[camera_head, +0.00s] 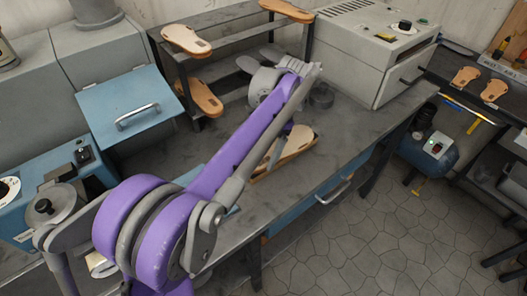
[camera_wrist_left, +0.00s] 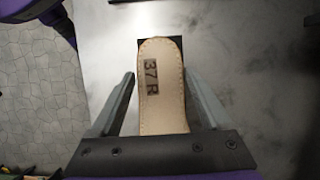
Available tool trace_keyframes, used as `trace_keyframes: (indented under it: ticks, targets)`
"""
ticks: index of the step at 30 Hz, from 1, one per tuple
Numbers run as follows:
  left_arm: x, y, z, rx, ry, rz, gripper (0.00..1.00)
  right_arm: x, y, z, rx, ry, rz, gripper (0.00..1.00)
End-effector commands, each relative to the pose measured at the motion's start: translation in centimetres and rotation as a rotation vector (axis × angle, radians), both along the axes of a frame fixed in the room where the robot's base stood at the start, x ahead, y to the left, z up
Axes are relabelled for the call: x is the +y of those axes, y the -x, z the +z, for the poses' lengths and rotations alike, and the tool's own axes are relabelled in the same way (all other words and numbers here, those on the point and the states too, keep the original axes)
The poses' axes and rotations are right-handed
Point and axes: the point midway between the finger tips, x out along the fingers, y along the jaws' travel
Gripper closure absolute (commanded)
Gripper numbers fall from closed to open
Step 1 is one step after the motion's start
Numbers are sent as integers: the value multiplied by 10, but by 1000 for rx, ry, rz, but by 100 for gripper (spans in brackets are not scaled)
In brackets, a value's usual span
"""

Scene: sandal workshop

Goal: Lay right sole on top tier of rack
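The right sole (camera_wrist_left: 162,90) is pale tan, stitched at the edge and stamped "37 R". In the head view a tan sole (camera_head: 296,143) lies low over the bench, partly hidden by my left arm. My left gripper (camera_wrist_left: 160,88) has its two grey fingers on either side of the sole, with a gap at each side. In the head view this gripper is mostly hidden behind the arm. The dark rack (camera_head: 228,20) stands behind, with one sole (camera_head: 187,40) at its top left and another (camera_head: 287,10) at its top right. My right gripper is not in view.
A sole (camera_head: 205,97) sits lower on the rack's left side. A grey machine (camera_head: 375,55) stands right of the rack. A blue panel with a handle (camera_head: 130,105) is at left. The bench (camera_head: 365,118) has bare surface right of the arm.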

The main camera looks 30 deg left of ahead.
Motion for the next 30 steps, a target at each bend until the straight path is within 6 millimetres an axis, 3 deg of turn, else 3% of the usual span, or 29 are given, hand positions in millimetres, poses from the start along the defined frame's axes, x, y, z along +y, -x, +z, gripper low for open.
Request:
trace_keyframes:
  ticks: [3,13,24,30]
  targets:
    - [0,0,0,0,0,0,0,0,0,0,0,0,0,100]
    - [-1,-2,8,0,0,0,0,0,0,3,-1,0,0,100]
    - [-12,-29,78,0,0,-1,0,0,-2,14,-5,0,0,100]
    - [-16,-39,106,0,0,0,0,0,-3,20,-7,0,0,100]
